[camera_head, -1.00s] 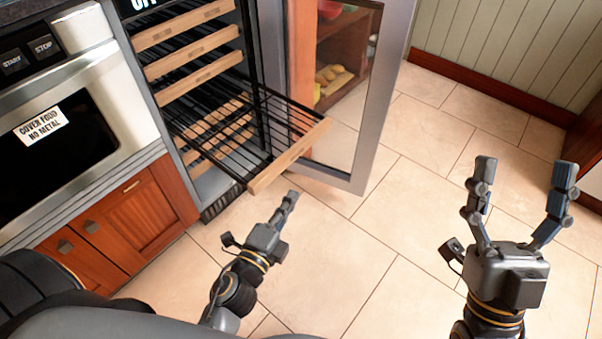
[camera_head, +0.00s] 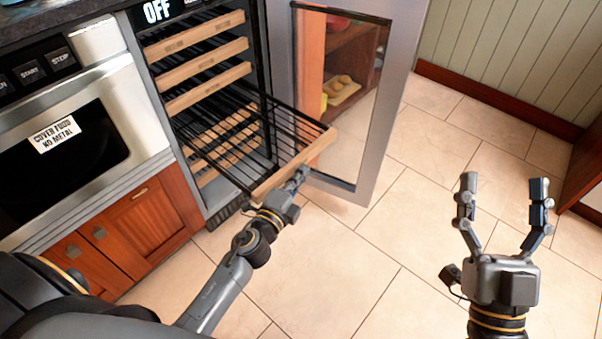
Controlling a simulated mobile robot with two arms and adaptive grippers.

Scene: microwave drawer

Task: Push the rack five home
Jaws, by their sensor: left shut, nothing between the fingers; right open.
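A wine cooler with its glass door open stands left of centre. One wire rack with a wooden front (camera_head: 293,166) is pulled far out of it. Racks above it, such as the upper wooden-fronted rack (camera_head: 205,71), sit inside the cabinet, and more wooden fronts show below through the wires. My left gripper (camera_head: 301,175) is shut and empty, its tips at the front face of the pulled-out rack; whether they touch cannot be told. My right gripper (camera_head: 503,183) is open and empty above the floor at the right.
The open glass door (camera_head: 378,100) stands just right of the rack. A microwave (camera_head: 75,140) above a wooden cabinet (camera_head: 135,230) is at the left. The tiled floor (camera_head: 350,265) is clear in front. A panelled wall is at the back right.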

